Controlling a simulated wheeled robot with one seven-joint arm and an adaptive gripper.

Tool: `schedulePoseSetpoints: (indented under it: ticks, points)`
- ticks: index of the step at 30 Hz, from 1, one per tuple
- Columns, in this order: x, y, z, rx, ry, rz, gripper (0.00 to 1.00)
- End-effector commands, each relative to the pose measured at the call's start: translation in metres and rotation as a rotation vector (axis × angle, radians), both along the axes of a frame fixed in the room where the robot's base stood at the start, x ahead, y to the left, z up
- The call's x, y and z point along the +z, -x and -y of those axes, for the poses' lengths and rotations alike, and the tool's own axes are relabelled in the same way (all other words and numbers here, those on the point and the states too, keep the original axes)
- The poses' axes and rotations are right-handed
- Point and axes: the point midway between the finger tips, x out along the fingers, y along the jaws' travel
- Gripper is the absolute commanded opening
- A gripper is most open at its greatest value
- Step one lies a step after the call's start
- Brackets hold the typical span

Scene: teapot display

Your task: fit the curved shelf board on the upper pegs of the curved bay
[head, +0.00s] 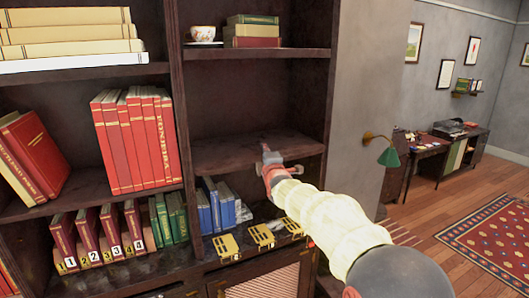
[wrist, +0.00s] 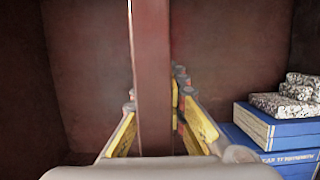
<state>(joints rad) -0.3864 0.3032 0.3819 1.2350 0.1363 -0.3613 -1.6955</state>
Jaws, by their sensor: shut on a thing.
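The dark brown shelf board (head: 225,154) lies roughly level across the right bay in the head view, above the blue books. In the wrist view the board (wrist: 152,70) shows edge-on as a tall brown strip between my fingers. My gripper (head: 268,160) is shut on the board's front edge near its middle-right. The yellow-sided fingers (wrist: 152,128) stand on both sides of the board in the wrist view. The pegs are not visible, so I cannot tell whether the board rests on them.
Blue books (head: 218,205) stand below the board and also show in the wrist view (wrist: 275,125). A fixed shelf (head: 255,53) with a cup (head: 203,33) and books is above. Red books (head: 135,140) fill the left bay. A green lamp (head: 388,156) juts out on the right.

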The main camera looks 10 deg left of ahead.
Motion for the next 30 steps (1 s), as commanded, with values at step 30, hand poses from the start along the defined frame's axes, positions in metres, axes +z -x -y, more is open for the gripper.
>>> schedulePoseSetpoints:
  ticks: [30]
  points:
    - [0.005, -0.013, -0.009, 0.0, -0.003, 0.008, 0.24]
